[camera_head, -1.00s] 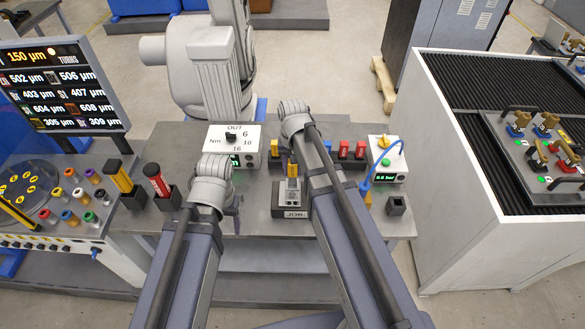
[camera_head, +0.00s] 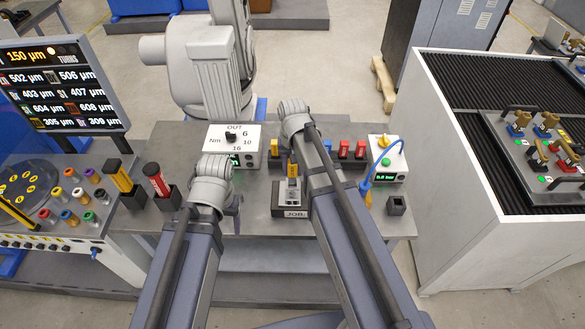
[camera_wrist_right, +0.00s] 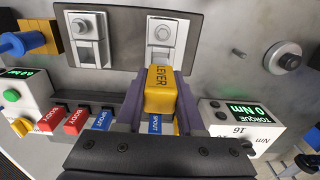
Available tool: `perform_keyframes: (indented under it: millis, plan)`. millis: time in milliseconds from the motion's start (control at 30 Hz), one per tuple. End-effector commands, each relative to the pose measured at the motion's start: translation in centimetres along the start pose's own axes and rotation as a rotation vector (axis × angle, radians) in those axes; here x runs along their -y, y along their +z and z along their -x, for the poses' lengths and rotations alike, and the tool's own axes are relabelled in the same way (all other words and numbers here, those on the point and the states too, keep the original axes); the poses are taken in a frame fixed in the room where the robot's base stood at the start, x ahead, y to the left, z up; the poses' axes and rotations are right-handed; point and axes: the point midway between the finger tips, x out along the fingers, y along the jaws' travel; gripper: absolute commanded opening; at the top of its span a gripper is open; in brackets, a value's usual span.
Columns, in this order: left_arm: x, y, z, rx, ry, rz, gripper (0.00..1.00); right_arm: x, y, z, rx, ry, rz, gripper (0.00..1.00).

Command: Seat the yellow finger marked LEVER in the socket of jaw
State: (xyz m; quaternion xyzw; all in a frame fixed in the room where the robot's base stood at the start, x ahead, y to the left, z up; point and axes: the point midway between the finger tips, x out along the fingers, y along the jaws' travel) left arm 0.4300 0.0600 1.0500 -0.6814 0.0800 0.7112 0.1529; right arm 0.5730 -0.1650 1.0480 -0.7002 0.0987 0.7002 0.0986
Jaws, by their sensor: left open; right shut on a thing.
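The yellow finger marked LEVER (camera_wrist_right: 161,90) is clamped between the fingers of my right gripper (camera_wrist_right: 160,112) in the right wrist view. In the head view it shows as a small yellow block (camera_head: 292,169) just behind the grey jaw (camera_head: 291,195) on the JOB block.
A second grey jaw (camera_wrist_right: 88,45) is on the same dark plate. Red fingers (camera_head: 352,149) and blue ones stand behind my right arm. A torque box (camera_head: 233,145) is at the left, and a green-lit box with a blue cable (camera_head: 388,165) is at the right.

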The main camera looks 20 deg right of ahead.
Motion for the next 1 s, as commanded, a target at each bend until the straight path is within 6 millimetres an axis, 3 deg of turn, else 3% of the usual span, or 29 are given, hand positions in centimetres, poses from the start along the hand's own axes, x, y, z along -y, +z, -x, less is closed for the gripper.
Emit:
perform_keyframes:
  millis: [1000]
  plan:
    - [-0.1,-0.1,-1.0,0.0,0.0,0.0,0.72,0.0,0.0,-1.0,0.0,0.0,0.0,0.0]
